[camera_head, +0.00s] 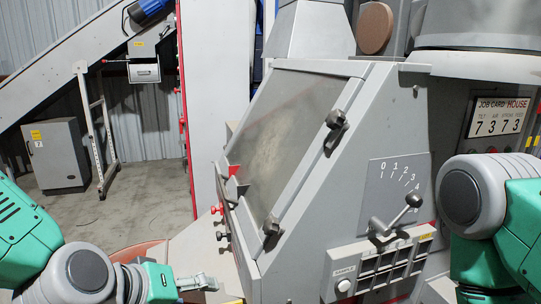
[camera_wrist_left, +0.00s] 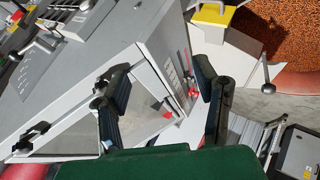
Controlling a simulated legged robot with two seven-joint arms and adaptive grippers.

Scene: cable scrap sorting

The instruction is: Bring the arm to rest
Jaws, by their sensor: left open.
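My left arm (camera_head: 85,272) comes in at the lower left of the head view. My left gripper (camera_head: 197,283) is at the bottom, in front of the grey machine's lower left side. In the left wrist view the two dark fingers of my left gripper (camera_wrist_left: 165,95) stand wide apart with nothing held between them. The machine (camera_wrist_left: 155,30) shows behind the fingers; I cannot tell how near it is. My right arm (camera_head: 485,205) shows at the right edge of the head view, and its gripper is out of view.
The grey machine (camera_head: 335,215) has a sloped window (camera_head: 290,140), a lever (camera_head: 395,218) with a numbered scale, and a sample rack (camera_head: 385,268). A job card (camera_head: 498,118) reads 7 3 7 3. A cabinet (camera_head: 57,155) and a conveyor (camera_head: 75,55) stand back left, with open floor before them.

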